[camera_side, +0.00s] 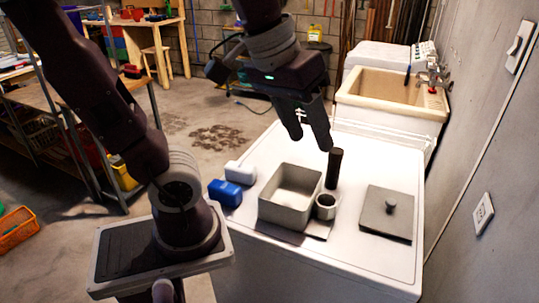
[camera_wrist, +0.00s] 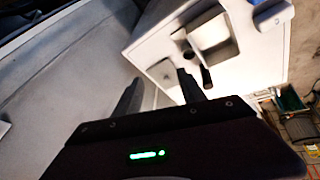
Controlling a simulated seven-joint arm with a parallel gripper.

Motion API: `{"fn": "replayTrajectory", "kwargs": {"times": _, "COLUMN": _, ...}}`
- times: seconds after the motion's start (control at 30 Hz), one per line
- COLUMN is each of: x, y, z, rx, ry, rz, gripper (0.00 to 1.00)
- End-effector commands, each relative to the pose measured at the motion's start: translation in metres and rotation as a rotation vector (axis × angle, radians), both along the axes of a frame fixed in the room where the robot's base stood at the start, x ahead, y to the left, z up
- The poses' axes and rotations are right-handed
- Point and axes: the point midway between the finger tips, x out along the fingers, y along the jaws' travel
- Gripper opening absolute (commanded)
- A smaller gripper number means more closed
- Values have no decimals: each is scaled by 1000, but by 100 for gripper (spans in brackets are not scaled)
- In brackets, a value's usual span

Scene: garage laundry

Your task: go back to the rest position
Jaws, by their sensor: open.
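My gripper (camera_side: 311,140) is open and empty. It hangs in the air above the far part of the white worktop (camera_side: 365,262), higher than the things on it. In the wrist view its two fingers (camera_wrist: 158,80) stand apart with nothing between them. Below it in the side view are an open grey box (camera_side: 290,196), a small grey cup (camera_side: 326,207) against the box's right side, and an upright dark cylinder (camera_side: 334,168). The box (camera_wrist: 208,34) and dark cylinder (camera_wrist: 206,77) also show in the wrist view.
A flat grey lid with a knob (camera_side: 375,222) lies to the right on the worktop. A blue block (camera_side: 225,193) and a white block (camera_side: 240,172) lie to the left. A sink (camera_side: 387,90) stands behind, and a wall with switches (camera_side: 482,213) is at right.

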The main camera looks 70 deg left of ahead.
Motion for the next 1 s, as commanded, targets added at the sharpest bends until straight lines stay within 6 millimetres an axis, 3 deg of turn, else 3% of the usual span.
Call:
{"fn": "replayTrajectory", "kwargs": {"times": 0.03, "x": -24, "y": -1, "z": -8, "rx": 53, "ry": -37, "rz": -99, "gripper": 48}}
{"fn": "replayTrajectory", "kwargs": {"times": 0.1, "x": -47, "y": -2, "z": -21, "rx": 125, "ry": -70, "rz": -221, "gripper": 48}}
{"fn": "replayTrajectory", "kwargs": {"times": 0.2, "x": -63, "y": -2, "z": -32, "rx": 183, "ry": -93, "rz": -313, "gripper": 48}}
{"fn": "replayTrajectory", "kwargs": {"times": 1.0, "x": -66, "y": -2, "z": -34, "rx": 193, "ry": -94, "rz": -331, "gripper": 48}}
